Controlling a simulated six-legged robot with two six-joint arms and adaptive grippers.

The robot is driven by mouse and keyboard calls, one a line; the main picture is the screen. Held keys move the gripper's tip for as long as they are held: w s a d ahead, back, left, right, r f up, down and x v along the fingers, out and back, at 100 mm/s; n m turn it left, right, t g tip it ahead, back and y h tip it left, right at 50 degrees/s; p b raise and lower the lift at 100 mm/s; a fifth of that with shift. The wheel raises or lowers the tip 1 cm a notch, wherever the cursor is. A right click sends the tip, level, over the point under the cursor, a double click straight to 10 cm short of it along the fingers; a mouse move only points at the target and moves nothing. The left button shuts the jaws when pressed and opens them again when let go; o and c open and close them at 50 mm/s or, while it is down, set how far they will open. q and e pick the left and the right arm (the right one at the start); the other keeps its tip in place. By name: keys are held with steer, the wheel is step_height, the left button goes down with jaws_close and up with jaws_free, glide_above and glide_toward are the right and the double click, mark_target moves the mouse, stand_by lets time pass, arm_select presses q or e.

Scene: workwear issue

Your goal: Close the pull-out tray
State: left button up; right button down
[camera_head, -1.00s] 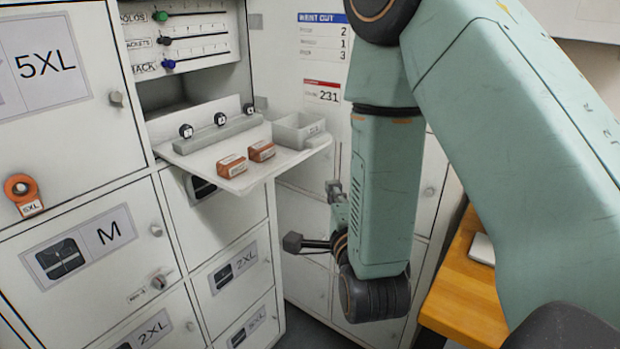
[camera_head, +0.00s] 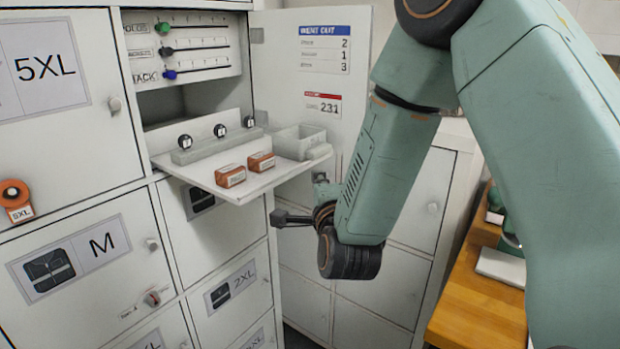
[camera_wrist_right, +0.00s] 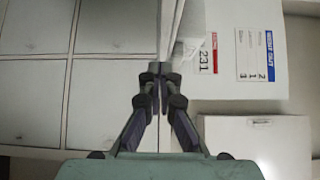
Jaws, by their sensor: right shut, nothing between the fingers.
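The white pull-out tray (camera_head: 205,176) sticks out of the open compartment at the upper left of the head view. My right gripper (camera_head: 279,218) is shut and empty. It appears just below and right of the tray's front edge, and contact is not visible. The wrist view shows its closed fingers (camera_wrist_right: 158,76) pointing up the picture. My left gripper is not in view.
An open white door (camera_head: 352,110) with printed sheets stands right of the tray. Closed lockers (camera_head: 75,190) surround the compartment. A wooden bench (camera_head: 480,310) is at the lower right. Three coloured sliders (camera_head: 195,52) sit above the tray.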

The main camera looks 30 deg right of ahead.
steer(key=shift+w+a+r, duration=0.1)
steer(key=shift+w+a, duration=0.5)
steer(key=shift+w, duration=0.3)
steer(key=shift+w+d, duration=0.1)
steer(key=shift+w, duration=0.05)
